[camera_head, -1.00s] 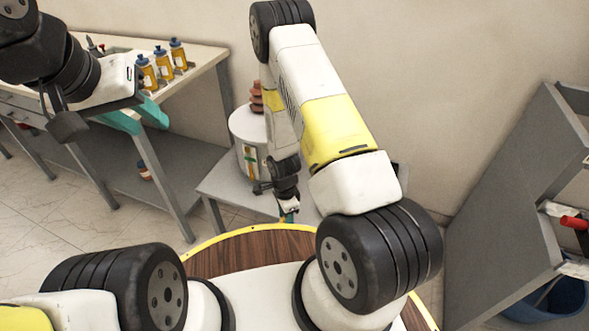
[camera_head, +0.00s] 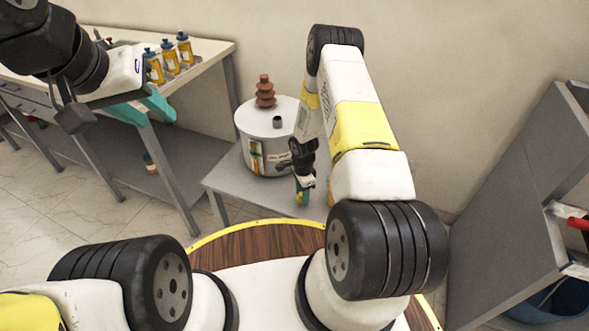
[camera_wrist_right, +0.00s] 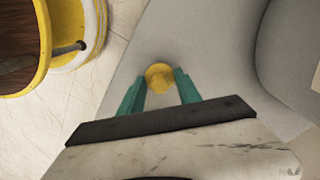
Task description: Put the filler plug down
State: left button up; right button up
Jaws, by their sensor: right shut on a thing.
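The filler plug (camera_wrist_right: 160,77) is a small round yellow piece. In the right wrist view it sits between the two teal fingers of my right gripper (camera_wrist_right: 160,90), which is shut on it. In the head view my right gripper (camera_head: 303,195) points down over the grey low table (camera_head: 228,183), just right of the transformer (camera_head: 262,150); the plug cannot be made out there. Whether the plug touches the table is unclear. The transformer is a pale cylinder with a brown ribbed bushing (camera_head: 265,92) and a short dark neck (camera_head: 277,122) on top. My left gripper (camera_head: 143,108) hangs by the workbench.
The workbench (camera_head: 205,55) at the left holds several yellow bottles with blue caps (camera_head: 168,60). A grey shelf unit (camera_head: 500,200) stands at the right, with a blue bin (camera_head: 560,303) under it. Grey table surface is free around my right gripper.

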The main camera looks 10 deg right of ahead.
jog(key=shift+f, duration=0.1)
jog(key=o, duration=1.3)
jog(key=shift+o, duration=0.2)
